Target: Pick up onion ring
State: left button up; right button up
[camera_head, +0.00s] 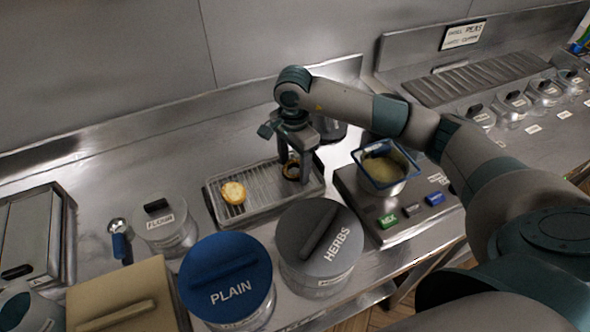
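A golden onion ring (233,192) lies on the left part of a ridged metal tray (228,222) on the steel counter. A second, darker ring with a golden edge (291,171) is at the tray's right end. My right gripper (296,170) points down over that end, its fingers apart with the darker ring between them. The fingers partly hide this ring, and I cannot tell whether they touch it. My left gripper is not in view.
Lidded tubs marked PLAIN (228,277) and HERBS (319,246) stand in front of the tray. A jar marked FLOUR (165,227) is to its left. A blue-rimmed basket (386,166) sits on a scale (395,217) to the right.

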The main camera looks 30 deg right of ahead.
jog(key=c, duration=0.5)
jog(key=shift+r+b, duration=0.4)
jog(key=shift+r, duration=0.05)
notch_tip(320, 180, up, 3)
jog(key=shift+r+b, duration=0.1)
jog(key=shift+b, duration=0.95)
pick_arm(q)
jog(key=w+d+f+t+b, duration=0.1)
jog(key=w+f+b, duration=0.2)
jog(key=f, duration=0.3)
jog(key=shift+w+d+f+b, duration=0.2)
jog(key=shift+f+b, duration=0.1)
jog(key=shift+b, duration=0.4)
pick_arm(e)
jog(key=s+d+r, duration=0.2)
jog(key=d, duration=0.1)
jog(key=s+d+r, duration=0.2)
jog(key=s, duration=0.1)
jog(key=s+d+r, duration=0.2)
jog(key=d+r, duration=0.1)
jog(key=shift+s+d, duration=0.35)
jog(key=shift+s, duration=0.05)
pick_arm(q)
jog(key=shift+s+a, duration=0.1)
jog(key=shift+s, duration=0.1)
